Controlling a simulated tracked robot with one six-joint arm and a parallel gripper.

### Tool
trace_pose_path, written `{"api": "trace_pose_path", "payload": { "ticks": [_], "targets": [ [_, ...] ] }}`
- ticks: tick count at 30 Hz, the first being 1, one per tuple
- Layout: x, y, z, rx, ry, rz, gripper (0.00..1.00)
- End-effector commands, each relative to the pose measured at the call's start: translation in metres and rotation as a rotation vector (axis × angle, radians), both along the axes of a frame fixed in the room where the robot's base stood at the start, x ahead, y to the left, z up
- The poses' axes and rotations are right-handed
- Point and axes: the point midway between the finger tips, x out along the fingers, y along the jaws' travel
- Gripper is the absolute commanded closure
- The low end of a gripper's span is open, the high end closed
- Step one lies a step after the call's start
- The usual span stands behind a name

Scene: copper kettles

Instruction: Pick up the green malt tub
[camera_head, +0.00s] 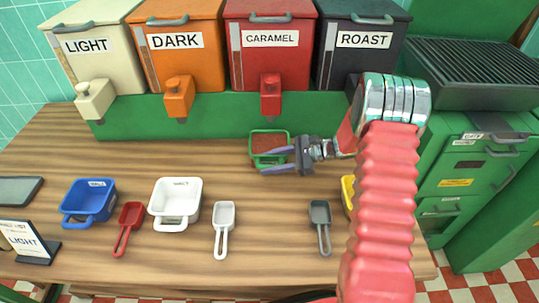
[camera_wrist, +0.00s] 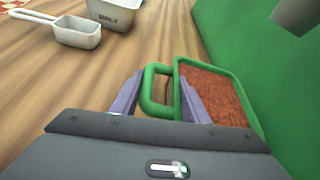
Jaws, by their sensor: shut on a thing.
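The green malt tub (camera_head: 258,158) is filled with reddish-brown grains and stands at the back of the wooden counter, below the red dispenser. It also shows in the wrist view (camera_wrist: 250,116), with its loop handle toward the left. My gripper (camera_head: 278,160) comes in from the right at the tub's near side. In the wrist view its two purple fingers (camera_wrist: 160,100) are on either side of the handle area, shut on the tub. The tub looks upright; I cannot tell whether it is clear of the counter.
A blue tub (camera_head: 77,216), a white tub (camera_head: 167,212), a red scoop (camera_head: 124,243), a white scoop (camera_head: 221,243) and a grey scoop (camera_head: 322,238) lie in front. A green panel (camera_head: 200,125) and several dispensers (camera_head: 270,75) stand behind.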

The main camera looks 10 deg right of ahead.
Motion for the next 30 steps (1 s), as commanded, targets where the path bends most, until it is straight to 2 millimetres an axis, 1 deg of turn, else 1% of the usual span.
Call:
{"api": "trace_pose_path", "payload": {
  "ticks": [9,14,19,27,30],
  "targets": [
    [0.001,0.0,0.002,0.0,-0.003,-0.001,1.0],
    [0.001,0.0,0.01,0.0,-0.005,0.0,1.0],
    [0.001,0.0,0.03,-0.001,-0.007,0.0,1.0],
    [0.001,0.0,0.073,0.0,-0.006,0.001,1.0],
    [0.001,0.0,0.087,0.0,-0.005,0.0,1.0]
  ]
}}
